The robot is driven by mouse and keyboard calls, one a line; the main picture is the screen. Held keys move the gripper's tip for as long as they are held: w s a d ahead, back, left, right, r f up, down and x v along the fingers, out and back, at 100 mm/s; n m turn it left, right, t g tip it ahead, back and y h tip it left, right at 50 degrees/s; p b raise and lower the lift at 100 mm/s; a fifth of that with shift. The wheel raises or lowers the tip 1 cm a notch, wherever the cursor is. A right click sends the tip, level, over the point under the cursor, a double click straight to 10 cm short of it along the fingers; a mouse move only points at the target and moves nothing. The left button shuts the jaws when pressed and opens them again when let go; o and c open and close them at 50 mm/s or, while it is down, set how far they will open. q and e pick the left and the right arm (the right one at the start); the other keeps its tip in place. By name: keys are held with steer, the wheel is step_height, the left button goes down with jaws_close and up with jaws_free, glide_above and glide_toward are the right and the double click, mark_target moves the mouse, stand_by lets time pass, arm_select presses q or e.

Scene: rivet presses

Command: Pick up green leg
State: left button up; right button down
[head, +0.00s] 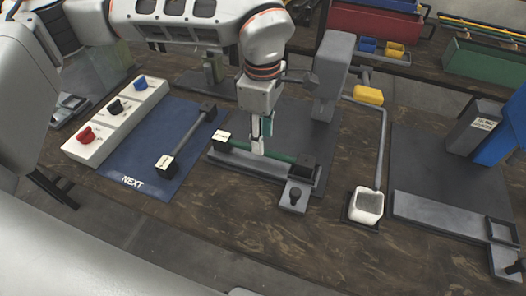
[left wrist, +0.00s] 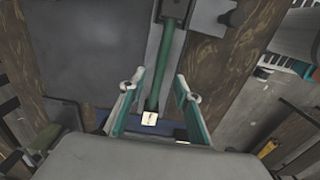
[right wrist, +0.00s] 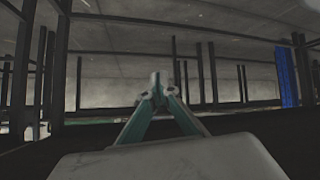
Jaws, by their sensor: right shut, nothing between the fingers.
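The green leg (head: 272,157) lies in the grey fixture of the middle press, with a dark block at its right end and a cream-faced block at its left end. It also shows in the left wrist view (left wrist: 163,68), running between the fingers. My left gripper (head: 258,148) points down over the leg in the head view. In the left wrist view its fingers (left wrist: 159,88) are apart on either side of the leg, with gaps visible. My right gripper (right wrist: 160,88) is shut and empty in the right wrist view, away from the leg.
A grey leg (head: 186,138) lies on the blue NEXT mat (head: 139,164). A button panel (head: 114,122) with red, black and blue knobs stands left of it. A white cup-like part (head: 369,203) and a lever with a yellow handle (head: 368,95) stand right of the fixture.

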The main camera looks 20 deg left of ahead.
arm_select(q)
step_height(320, 180, down, 5)
steer(key=shift+r, duration=0.2)
jaws_close()
